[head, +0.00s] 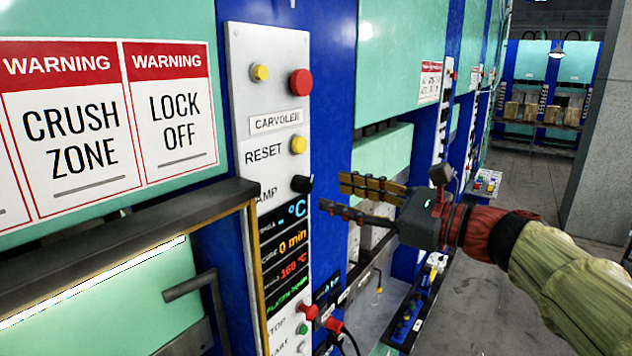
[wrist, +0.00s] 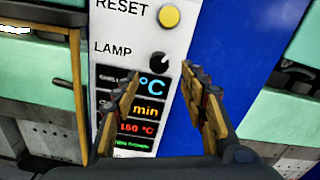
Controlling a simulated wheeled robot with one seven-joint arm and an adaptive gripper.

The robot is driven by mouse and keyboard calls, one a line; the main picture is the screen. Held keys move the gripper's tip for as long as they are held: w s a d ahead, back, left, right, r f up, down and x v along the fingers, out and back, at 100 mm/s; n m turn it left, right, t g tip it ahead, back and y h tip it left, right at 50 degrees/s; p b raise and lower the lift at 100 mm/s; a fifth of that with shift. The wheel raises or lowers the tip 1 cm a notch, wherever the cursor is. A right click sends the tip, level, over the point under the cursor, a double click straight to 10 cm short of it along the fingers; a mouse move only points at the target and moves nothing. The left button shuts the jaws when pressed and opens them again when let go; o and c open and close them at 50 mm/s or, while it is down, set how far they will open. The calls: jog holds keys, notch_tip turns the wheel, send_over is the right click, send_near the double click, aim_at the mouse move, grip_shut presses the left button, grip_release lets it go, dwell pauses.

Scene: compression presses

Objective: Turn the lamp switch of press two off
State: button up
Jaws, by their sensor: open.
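The lamp switch (head: 302,184) is a small black rotary knob on a white control panel (head: 240,120), beside the lettering "AMP". In the wrist view the knob (wrist: 159,63) sits right of the word LAMP, with a pale mark toward its upper right. A bright white strip lamp (head: 95,282) glows under the dark bar at left. My gripper (head: 331,192) is open and empty, its fingers pointing at the panel just right of the knob. In the wrist view the knob shows between and slightly beyond the fingertips (wrist: 161,72), apparently untouched.
Above the knob are a yellow RESET button (head: 298,145), a red button (head: 300,82) and another yellow button (head: 260,73). Displays (head: 285,240) lie below it, with red plugs (head: 334,325) lower right. A dark bar (head: 150,235) juts out at left. Open floor lies right.

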aim_at(309, 187)
jog(key=p+x, duration=0.1)
jog(key=x, duration=0.5)
jog(key=shift+a, duration=0.1)
jog(key=shift+c, duration=1.1)
jog(key=shift+s, duration=0.1)
grip_shut()
